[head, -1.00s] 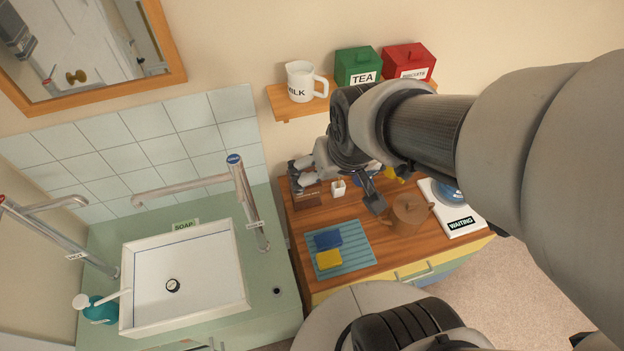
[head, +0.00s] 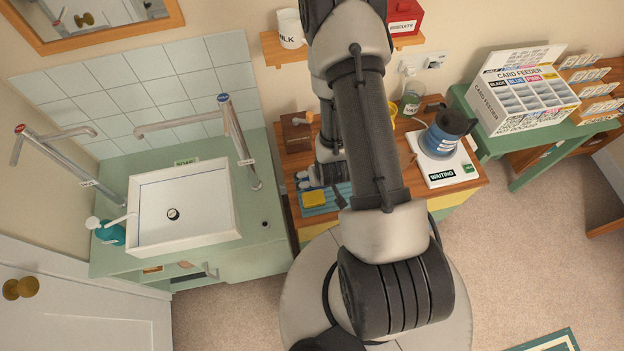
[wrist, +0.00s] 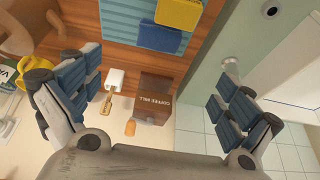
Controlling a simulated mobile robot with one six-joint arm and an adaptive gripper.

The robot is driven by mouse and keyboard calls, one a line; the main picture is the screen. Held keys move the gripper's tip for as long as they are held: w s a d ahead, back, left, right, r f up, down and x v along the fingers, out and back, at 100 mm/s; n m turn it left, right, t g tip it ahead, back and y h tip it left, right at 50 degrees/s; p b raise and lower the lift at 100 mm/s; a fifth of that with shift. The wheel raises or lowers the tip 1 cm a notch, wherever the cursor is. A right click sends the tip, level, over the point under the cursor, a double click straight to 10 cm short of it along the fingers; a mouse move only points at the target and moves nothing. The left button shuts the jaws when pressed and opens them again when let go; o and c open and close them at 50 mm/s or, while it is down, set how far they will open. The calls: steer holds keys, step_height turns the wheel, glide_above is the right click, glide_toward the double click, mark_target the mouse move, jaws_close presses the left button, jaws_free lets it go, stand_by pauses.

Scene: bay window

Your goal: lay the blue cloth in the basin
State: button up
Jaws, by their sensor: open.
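The blue cloth (wrist: 160,37) lies folded on the ribbed blue mat (wrist: 115,20), beside the yellow cloth (wrist: 181,11). In the head view my gripper hides the blue cloth, while the yellow cloth (head: 315,199) shows on the mat (head: 335,207). My gripper (head: 318,176) is low by the mat's back edge; in the wrist view (wrist: 158,95) its fingers are wide apart with nothing between their tips. The basin (head: 195,195) is a white rectangular sink on the green counter to the left, and looks empty apart from its drain.
A kettle (head: 445,135) stands on a white board at right.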

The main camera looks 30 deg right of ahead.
steer(key=b+x, duration=0.1)
steer(key=x, duration=1)
steer(key=shift+f+b, duration=0.1)
steer(key=shift+b, duration=0.25)
steer(key=shift+w+b+x, duration=0.1)
steer(key=shift+b+x, duration=0.2)
steer(key=shift+x, duration=1.3)
steer(key=shift+w+b+x, duration=0.15)
steer(key=shift+b+x, duration=0.1)
steer(key=shift+x, duration=1.35)
steer(key=shift+d, duration=0.15)
steer(key=shift+c, duration=0.5)
steer(key=c, duration=1)
steer(key=shift+c, duration=0.2)
steer(key=shift+r, duration=0.25)
